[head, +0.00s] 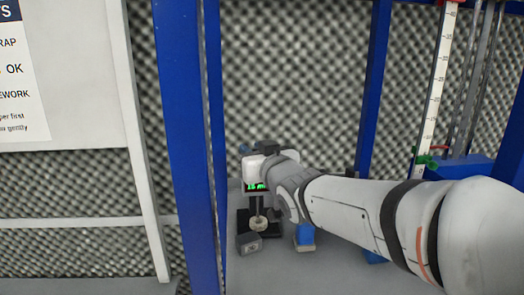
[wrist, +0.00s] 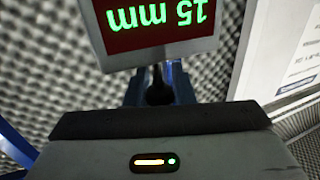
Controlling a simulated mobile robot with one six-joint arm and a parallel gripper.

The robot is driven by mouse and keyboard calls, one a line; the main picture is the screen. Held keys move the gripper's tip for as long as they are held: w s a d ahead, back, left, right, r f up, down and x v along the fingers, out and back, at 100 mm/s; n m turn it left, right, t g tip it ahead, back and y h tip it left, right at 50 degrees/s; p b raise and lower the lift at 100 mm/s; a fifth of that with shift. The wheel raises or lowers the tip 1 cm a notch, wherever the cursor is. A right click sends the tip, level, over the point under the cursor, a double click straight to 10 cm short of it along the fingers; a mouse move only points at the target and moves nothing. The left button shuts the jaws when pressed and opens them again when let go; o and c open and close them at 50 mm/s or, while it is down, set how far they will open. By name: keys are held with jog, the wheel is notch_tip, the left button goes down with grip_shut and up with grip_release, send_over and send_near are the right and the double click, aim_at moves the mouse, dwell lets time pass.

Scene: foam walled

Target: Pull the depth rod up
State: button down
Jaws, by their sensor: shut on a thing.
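A depth gauge stands on the bench in the head view, with a display (head: 255,187) that reads 15 mm in green. A dark stand below it joins a black base (head: 244,222) with a pale round piece. My arm reaches in from the right, and its end is beside and above the display. In the wrist view the display (wrist: 158,27) is upside down at the top. My gripper (wrist: 158,90) is shut there on a dark part just by the display, taken as the depth rod. The rod itself is mostly hidden, and the fingertips are hard to make out.
A grey block (head: 249,243) lies in front of the base and a blue block (head: 305,235) to its right. A vertical scale (head: 438,85) stands at the right. Blue posts (head: 183,120) frame the bench, with foam walls behind and a notice (head: 15,75) at the left.

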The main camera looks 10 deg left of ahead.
notch_tip(320, 180, up, 4)
jog(key=shift+r+p, duration=0.1)
jog(key=shift+p, duration=0.75)
jog(key=c, duration=1.2)
grip_release()
jog(key=shift+c, duration=0.2)
jog(key=shift+s, duration=0.1)
jog(key=b+v, duration=0.1)
jog(key=v, duration=0.6)
jog(key=shift+s+b, duration=0.3)
jog(key=shift+d, duration=0.2)
